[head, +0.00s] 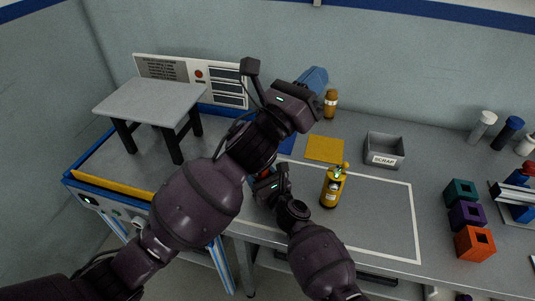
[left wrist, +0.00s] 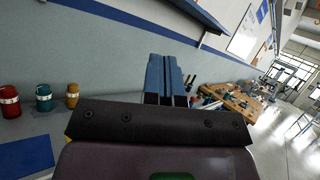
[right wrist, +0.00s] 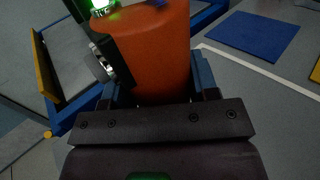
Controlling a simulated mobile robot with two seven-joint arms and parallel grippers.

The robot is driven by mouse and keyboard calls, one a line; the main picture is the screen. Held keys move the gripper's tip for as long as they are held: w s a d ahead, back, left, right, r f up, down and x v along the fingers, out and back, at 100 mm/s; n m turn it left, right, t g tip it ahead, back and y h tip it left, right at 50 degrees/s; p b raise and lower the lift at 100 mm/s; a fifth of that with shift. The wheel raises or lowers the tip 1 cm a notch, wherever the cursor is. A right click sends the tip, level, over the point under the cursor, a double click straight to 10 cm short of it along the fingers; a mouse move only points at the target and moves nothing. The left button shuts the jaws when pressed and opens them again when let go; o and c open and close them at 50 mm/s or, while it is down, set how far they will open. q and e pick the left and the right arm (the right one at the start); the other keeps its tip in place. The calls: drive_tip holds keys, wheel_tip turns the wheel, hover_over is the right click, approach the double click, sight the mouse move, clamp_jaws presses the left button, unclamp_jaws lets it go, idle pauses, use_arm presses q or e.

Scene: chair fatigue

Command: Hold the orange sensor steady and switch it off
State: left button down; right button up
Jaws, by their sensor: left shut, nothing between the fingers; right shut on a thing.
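The orange sensor (right wrist: 160,60) is a thick orange cylinder with a dark fitting on its side and green lights near its top. In the right wrist view it stands between the blue fingers of my right gripper (right wrist: 155,88), which is shut on it. In the head view my left arm hides most of the sensor and of the right gripper (head: 264,180). My left gripper (head: 314,77) is shut and empty, raised near the back wall and well apart from the sensor. Its blue fingers, pressed together, also show in the left wrist view (left wrist: 166,78).
A yellow sensor (head: 331,190) with a green light stands inside the white outline, right of my right gripper. Behind are a yellow mat (head: 324,149), a scrap bin (head: 384,150) and an amber bottle (head: 330,103). A grey raised platform (head: 150,100) stands left. Colored blocks (head: 474,243) sit right.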

use_arm(q)
drive_tip(key=s+d+r+m+g+h, duration=0.1)
drive_tip(key=s+d+r+m+g, duration=0.1)
drive_tip(key=s+d+m+g, duration=0.6)
drive_tip(key=s+d+r+m+g, duration=0.2)
drive_tip(key=s+r+m+g, duration=0.15)
drive_tip(key=m+g, duration=0.9)
wheel_tip(320, 180, down, 10)
drive_tip(key=a+m+t+y, duration=0.2)
drive_tip(key=y, duration=0.6)
drive_tip(key=w+a+f+n+t+y, duration=0.4)
drive_tip(key=w+a+n+y, duration=0.1)
drive_tip(key=a+n+y, duration=0.1)
drive_tip(key=w+a+f+n+t+y, duration=0.4)
drive_tip(key=w+a+n+y, duration=0.1)
drive_tip(key=a, duration=0.4)
drive_tip(key=shift+w+f+n+y, duration=0.2)
drive_tip(key=shift+w+n+y, duration=0.2)
drive_tip(key=shift+w+n, duration=0.55)
